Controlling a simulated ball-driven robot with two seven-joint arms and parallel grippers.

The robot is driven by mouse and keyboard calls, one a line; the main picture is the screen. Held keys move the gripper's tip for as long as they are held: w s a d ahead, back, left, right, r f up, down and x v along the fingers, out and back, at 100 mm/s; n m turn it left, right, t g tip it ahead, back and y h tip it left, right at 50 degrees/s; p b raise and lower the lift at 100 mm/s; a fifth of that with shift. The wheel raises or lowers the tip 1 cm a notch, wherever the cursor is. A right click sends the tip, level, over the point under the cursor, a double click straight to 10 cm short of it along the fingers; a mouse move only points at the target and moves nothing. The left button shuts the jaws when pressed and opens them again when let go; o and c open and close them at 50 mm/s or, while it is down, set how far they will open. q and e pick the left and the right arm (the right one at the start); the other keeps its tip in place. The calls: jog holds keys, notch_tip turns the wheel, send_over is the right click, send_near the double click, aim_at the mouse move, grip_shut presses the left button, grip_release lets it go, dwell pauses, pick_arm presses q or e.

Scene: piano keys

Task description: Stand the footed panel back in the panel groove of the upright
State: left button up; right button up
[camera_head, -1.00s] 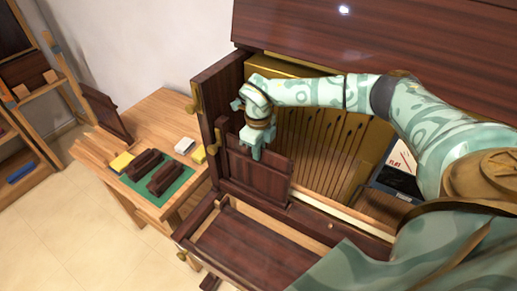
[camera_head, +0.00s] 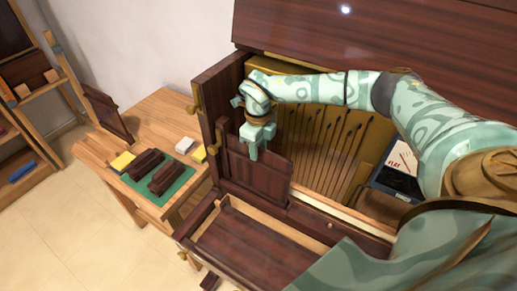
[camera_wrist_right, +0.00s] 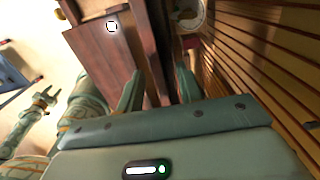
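The footed panel (camera_head: 256,177) is a dark reddish-brown board. It stands upright at the left front of the open upright (camera_head: 222,88), beside its left side wall; whether its foot is fully in the groove is hidden. My right gripper (camera_head: 259,151) is at the panel's top edge. In the right wrist view, the fingers of this gripper (camera_wrist_right: 158,88) are apart, with the dark panel edge (camera_wrist_right: 152,62) between them and gaps visible. My left gripper (camera_wrist_right: 44,98) shows only in the right wrist view, at the left, with its fingers apart and empty.
A wooden table (camera_head: 157,118) at left holds a green mat (camera_head: 170,190) with dark blocks, and another dark panel (camera_head: 106,112). Hammers and strings fill the upright behind my right gripper. A dark blue box (camera_head: 397,178) lies at right. The key bed (camera_head: 255,245) is in front.

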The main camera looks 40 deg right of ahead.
notch_tip(320, 180, up, 15)
jog(key=p, duration=0.1)
dwell(0.8)
